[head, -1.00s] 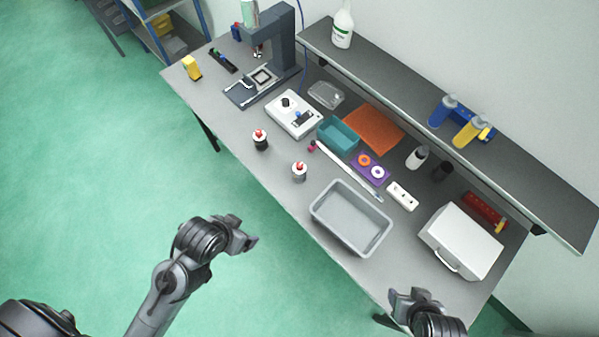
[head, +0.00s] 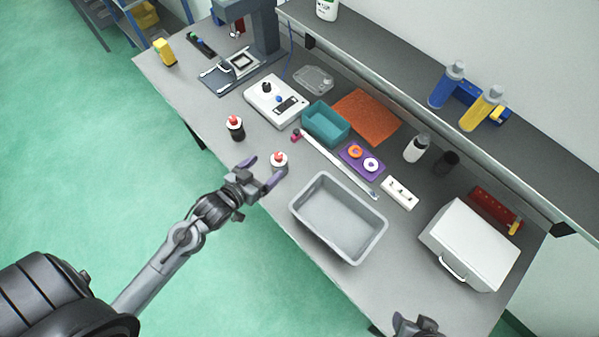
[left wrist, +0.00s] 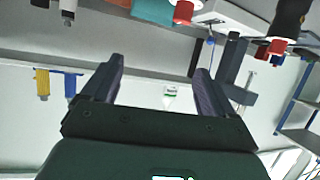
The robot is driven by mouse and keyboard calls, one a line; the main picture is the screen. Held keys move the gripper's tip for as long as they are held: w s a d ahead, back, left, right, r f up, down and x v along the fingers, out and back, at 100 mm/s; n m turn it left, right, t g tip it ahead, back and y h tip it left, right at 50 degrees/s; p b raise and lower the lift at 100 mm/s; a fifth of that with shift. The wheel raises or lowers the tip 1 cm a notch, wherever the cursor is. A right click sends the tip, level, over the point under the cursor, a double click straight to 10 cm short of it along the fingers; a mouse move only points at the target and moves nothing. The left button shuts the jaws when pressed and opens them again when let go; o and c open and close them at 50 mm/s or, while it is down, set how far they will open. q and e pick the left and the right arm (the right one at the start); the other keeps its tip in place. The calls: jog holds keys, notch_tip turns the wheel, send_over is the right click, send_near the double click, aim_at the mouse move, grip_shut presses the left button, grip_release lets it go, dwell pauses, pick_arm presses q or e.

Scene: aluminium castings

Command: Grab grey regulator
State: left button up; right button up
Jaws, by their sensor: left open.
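The grey regulator (head: 279,163), a small pale cylinder with a red knob, stands upright near the table's front edge. My left gripper (head: 262,171) is open and empty, with its fingertips just short of the regulator in the head view. In the left wrist view the open fingers (left wrist: 160,72) have nothing between them. That view is upside down, and a red knob (left wrist: 183,12) shows at its top edge. A similar dark regulator (head: 236,131) with a red knob stands to the left. My right gripper (head: 415,326) is partly cut off at the bottom edge.
A grey bin (head: 338,218) stands right of the regulator. A white device (head: 276,100), a teal tray (head: 326,123) and a long white stick (head: 338,164) lie behind. A white case (head: 470,245) stands at the right. A raised shelf (head: 400,70) runs along the back.

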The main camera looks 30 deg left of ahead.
pick_arm(q)
jog(key=b, duration=0.5)
send_near(276, 162)
jog(key=w+d, duration=0.1)
jog(key=w, duration=0.1)
jog(key=x, duration=0.6)
jog(key=shift+s+a+f, duration=0.1)
jog(key=shift+s+f, duration=0.05)
jog(key=shift+f, duration=0.2)
jog(key=x, duration=0.4)
jog(key=shift+a+r, duration=0.2)
jog(key=shift+a, duration=0.1)
jog(key=shift+w+f, duration=0.3)
jog(key=shift+w, duration=0.35)
pick_arm(e)
notch_tip(276, 162, down, 7)
jog(key=shift+d+f, duration=0.2)
jog(key=shift+d, duration=0.1)
pick_arm(q)
jog(key=c, duration=1.2)
jog(key=shift+c, duration=0.3)
pick_arm(e)
jog(key=shift+a, duration=0.15)
